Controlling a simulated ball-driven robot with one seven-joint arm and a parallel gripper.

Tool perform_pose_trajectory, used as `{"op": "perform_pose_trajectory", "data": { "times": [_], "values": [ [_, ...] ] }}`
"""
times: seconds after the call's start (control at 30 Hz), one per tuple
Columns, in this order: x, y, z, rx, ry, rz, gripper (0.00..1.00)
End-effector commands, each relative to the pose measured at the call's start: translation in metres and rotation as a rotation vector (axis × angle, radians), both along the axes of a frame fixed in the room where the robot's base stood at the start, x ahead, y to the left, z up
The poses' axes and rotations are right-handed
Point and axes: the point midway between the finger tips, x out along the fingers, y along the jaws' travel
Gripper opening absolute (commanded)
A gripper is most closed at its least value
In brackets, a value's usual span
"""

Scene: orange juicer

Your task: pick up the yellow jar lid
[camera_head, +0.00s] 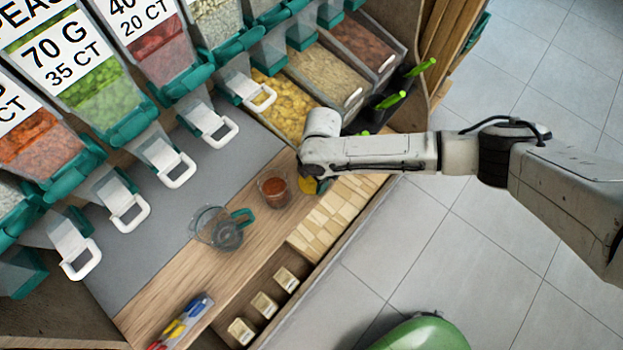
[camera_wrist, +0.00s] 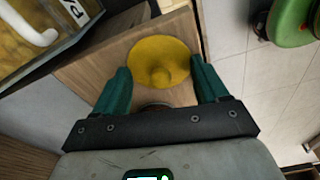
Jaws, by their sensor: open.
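The yellow jar lid (camera_wrist: 160,60) is a round disc with a raised knob at its middle. In the wrist view it lies over the wooden counter, between and just beyond my gripper's fingertips. My gripper (camera_wrist: 160,82) is open, with one teal finger on each side of the lid's near part. I cannot tell whether the fingers touch it. In the head view, a sliver of the yellow lid (camera_head: 308,186) shows below my wrist, and my arm hides the rest. My gripper is mostly hidden there.
A jar with reddish-brown contents (camera_head: 274,188) and a clear jug with a teal handle (camera_head: 227,230) stand left of my wrist. Dispensers with white handles (camera_head: 212,125) line the back. Wooden blocks (camera_head: 325,218) lie along the counter's front edge. A green rounded object (camera_head: 420,335) stands over the floor.

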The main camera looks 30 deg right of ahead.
Motion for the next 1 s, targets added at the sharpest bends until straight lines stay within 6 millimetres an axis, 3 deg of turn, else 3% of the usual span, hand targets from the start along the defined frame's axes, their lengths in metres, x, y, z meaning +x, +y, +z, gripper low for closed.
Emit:
{"op": "perform_pose_trajectory", "data": {
  "times": [0.07, 0.6, 1.0],
  "values": [
    [0.0000, -0.0001, 0.0002, 0.000, 0.000, 0.000, 0.65],
    [-0.0010, 0.0001, -0.0012, 0.000, 0.002, 0.000, 0.15],
    [-0.0026, 0.0008, -0.0031, 0.000, 0.006, 0.001, 0.12]
  ]
}}
